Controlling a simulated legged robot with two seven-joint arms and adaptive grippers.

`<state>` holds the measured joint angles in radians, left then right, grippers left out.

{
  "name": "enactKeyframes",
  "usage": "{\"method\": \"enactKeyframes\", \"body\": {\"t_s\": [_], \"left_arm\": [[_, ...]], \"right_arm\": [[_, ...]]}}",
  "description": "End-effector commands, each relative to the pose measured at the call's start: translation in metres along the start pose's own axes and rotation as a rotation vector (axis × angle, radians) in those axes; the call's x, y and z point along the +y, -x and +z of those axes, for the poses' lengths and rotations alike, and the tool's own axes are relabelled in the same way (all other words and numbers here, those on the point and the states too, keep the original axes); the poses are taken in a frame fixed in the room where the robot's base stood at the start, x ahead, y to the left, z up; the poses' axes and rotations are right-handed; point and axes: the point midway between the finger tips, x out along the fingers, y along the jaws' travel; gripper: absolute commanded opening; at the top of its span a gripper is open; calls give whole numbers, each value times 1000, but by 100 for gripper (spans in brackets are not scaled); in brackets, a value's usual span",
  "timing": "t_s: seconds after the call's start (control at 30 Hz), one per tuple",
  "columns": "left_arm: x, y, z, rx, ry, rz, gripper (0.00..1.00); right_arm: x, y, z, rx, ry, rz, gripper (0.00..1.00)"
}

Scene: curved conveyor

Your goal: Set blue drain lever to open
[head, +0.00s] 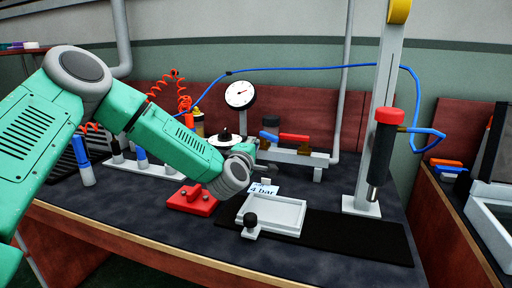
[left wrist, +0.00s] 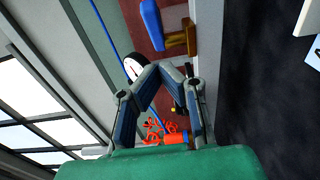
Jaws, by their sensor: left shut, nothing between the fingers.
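The blue lever (left wrist: 151,24) shows in the left wrist view, mounted on a brass-coloured valve (left wrist: 180,40). In the head view only a little blue shows behind my left gripper, beside the red lever, so its angle is hard to tell there. My left gripper (left wrist: 160,68) is shut and empty, its fingertips meeting a short way from the blue lever, apart from it in the picture. In the head view my left gripper (head: 264,148) is in front of the valve pipe, and its fingertips are small. My right gripper is not in view.
A red lever (head: 294,138) lies level on the grey pipe. A pressure gauge (head: 240,94) stands behind my arm. A white tray (head: 274,214), a red block (head: 193,200) and a "4 bar" card (head: 262,189) lie in front. A red-topped tool (head: 384,150) hangs at right.

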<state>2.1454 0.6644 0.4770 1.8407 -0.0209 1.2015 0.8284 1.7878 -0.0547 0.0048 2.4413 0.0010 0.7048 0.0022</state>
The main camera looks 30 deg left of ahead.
Motion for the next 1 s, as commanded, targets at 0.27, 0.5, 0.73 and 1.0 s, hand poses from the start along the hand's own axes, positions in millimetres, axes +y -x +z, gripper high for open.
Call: {"method": "enactKeyframes", "body": {"t_s": [0.27, 0.5, 0.73, 1.0], "left_arm": [[1, 45, 10, -6, -3, -5, 0], [1, 83, 14, -4, -2, -4, 0], [0, 96, 14, -2, 0, -3, 0], [20, 96, 15, -2, -1, -2, 0]], "right_arm": [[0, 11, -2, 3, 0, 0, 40], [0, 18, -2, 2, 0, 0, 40], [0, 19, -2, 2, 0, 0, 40], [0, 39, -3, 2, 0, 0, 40]]}}
